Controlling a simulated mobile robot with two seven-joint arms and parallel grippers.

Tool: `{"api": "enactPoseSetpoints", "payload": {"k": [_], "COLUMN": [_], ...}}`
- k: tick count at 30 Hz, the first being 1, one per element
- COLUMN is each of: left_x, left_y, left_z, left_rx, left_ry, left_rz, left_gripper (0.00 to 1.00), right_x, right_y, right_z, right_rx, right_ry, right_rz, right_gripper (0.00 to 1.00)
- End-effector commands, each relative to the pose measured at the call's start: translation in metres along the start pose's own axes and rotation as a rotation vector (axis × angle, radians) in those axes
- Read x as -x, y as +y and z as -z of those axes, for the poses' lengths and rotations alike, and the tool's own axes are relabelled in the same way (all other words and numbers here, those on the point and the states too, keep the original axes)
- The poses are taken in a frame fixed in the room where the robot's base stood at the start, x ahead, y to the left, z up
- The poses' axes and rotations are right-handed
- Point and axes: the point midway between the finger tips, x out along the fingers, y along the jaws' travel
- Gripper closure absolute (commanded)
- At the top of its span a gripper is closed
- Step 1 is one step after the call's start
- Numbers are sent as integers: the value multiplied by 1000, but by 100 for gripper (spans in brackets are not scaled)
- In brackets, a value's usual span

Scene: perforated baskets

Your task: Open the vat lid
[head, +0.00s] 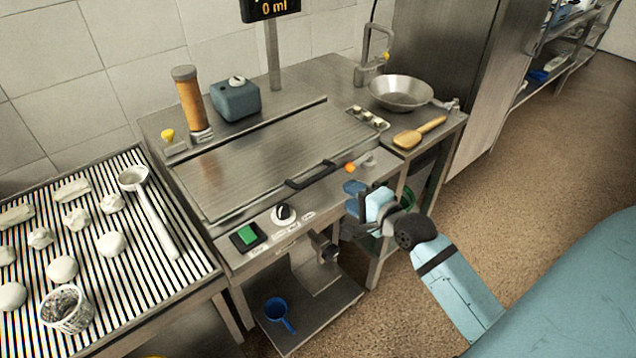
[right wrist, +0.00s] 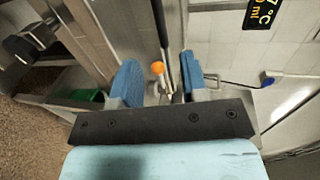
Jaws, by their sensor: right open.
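The vat lid (head: 265,150) is a broad, flat steel plate lying shut on top of the steel cooking unit. Its black bar handle (head: 311,174) runs along the front edge, near the right corner. My right gripper (head: 357,198) is in front of the unit's front edge, to the right of the handle and apart from it. Its blue fingers are open and empty. In the right wrist view the open fingers (right wrist: 160,85) frame an orange knob (right wrist: 157,67), with the dark handle (right wrist: 161,35) beyond them. My left gripper is out of view.
A green switch (head: 246,236) and a black dial (head: 284,213) sit on the front panel. A steel pan (head: 401,92) and wooden paddle (head: 420,132) lie at right. A grey box (head: 236,101) and an orange cylinder (head: 190,98) stand behind the lid. A slatted rack (head: 110,275) with dough pieces is left.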

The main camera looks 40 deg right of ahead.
Motion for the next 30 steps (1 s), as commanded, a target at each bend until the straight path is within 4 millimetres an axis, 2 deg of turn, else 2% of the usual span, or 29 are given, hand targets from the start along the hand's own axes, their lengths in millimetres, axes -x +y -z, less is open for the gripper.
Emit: {"api": "enactPoseSetpoints", "payload": {"k": [9, 15, 21, 30], "left_x": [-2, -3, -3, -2], "left_y": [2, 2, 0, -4], "left_z": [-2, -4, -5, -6], "left_rx": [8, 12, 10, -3], "left_ry": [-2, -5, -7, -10], "left_rz": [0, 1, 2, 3], "left_gripper": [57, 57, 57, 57], "right_x": [-67, -103, -121, -124], "right_y": [-1, -1, 0, 0], "right_z": [-1, -1, -1, -1], "right_rx": [4, 5, 6, 6], "right_ry": [-1, -1, 0, 0], "right_rz": [1, 0, -2, -1], "right_gripper": [59, 59, 59, 59]}}
